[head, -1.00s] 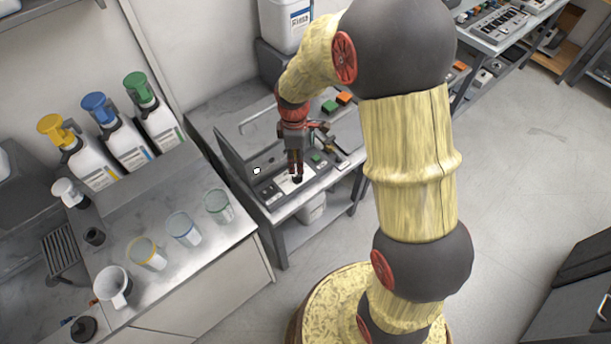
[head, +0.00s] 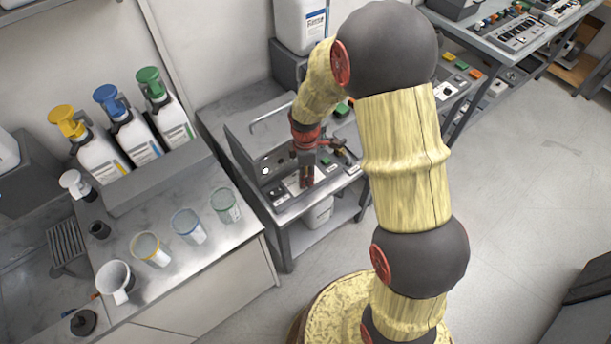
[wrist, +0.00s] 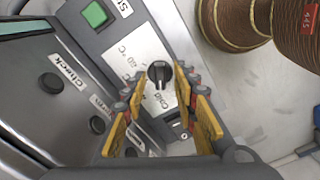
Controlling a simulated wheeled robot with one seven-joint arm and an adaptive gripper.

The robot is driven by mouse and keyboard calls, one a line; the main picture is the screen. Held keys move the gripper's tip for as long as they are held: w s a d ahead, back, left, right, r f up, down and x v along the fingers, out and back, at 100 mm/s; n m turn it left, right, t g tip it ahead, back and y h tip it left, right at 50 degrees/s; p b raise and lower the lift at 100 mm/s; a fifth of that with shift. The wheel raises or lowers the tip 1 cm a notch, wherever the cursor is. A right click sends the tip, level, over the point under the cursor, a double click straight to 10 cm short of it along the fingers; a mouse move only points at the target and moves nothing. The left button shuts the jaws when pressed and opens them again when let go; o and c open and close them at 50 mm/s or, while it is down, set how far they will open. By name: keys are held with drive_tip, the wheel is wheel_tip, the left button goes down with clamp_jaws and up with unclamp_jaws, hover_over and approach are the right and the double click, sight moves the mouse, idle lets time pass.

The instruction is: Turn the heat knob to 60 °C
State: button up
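The heat knob (wrist: 160,73) is a black round knob with a raised grip bar, on a white label plate in the wrist view. "Cold" is printed beside it, and "60 °C" stands to its upper left. The bar lies roughly along the picture's vertical; which end points is too small to tell. My gripper (wrist: 161,80) has its yellow-padded fingers spread, one on each side of the knob, with gaps visible. In the head view my gripper (head: 306,183) points down over the unit's front panel, and the knob is hidden there.
In the head view, several cups and pump bottles (head: 127,128) stand on the left counter (head: 175,280). Open floor (head: 540,190) lies right.

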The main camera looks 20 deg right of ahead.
drive_tip(key=c, duration=0.3)
drive_tip(key=c, duration=0.4)
clamp_jaws()
